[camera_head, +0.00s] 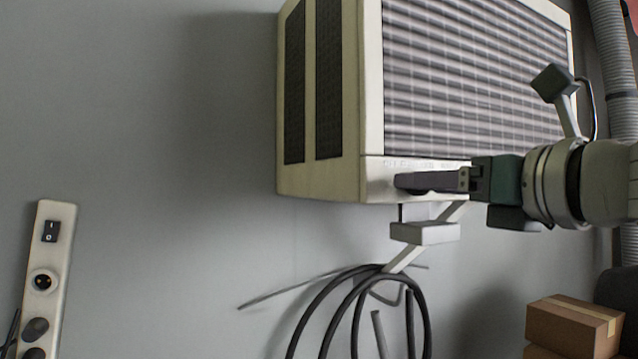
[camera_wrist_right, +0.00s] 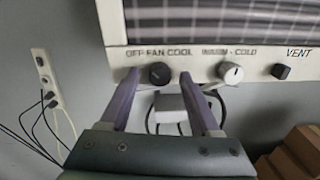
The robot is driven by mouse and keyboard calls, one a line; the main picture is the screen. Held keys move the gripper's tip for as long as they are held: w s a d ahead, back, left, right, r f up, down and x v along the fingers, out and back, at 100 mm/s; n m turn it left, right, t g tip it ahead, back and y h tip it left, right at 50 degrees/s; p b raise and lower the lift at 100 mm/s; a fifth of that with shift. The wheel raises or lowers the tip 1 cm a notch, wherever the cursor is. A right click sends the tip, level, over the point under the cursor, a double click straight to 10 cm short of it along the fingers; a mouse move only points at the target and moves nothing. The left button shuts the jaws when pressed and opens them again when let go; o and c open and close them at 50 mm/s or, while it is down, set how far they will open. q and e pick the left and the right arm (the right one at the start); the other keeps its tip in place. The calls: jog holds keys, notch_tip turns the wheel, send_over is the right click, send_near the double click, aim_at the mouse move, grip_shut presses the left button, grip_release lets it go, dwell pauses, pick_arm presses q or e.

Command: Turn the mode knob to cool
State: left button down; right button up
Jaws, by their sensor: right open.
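The air conditioner (camera_head: 369,100) is a cream box on the wall with a slatted front. The mode knob (camera_wrist_right: 159,73) is the round black knob under the label OFF FAN COOL, at the left of its lower panel in the right wrist view. Its pointer is too small to read. My right gripper (camera_head: 405,182) reaches in from the right in the head view and hides the knob there. In the right wrist view the right gripper (camera_wrist_right: 158,82) is open, with one fingertip on each side of the knob. I cannot tell whether they touch it. My left gripper is not in view.
Black cables (camera_head: 330,300) hang below. A power strip (camera_head: 50,260) is on the wall at left. Cardboard boxes (camera_head: 572,325) stand lower right.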

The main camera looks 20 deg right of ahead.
jog(key=shift+c, duration=0.2)
jog(key=shift+s, duration=0.1)
grip_shut()
jog(key=shift+m, duration=0.3)
jog(key=shift+d+m+y+b, duration=0.15)
jog(key=shift+m+b, duration=1)
jog(key=shift+m, duration=3.6)
jog(key=shift+a+m+y+b, duration=0.15)
jog(key=shift+m+b, duration=0.95)
jog(key=shift+m, duration=3.65)
jog(key=shift+d, duration=0.1)
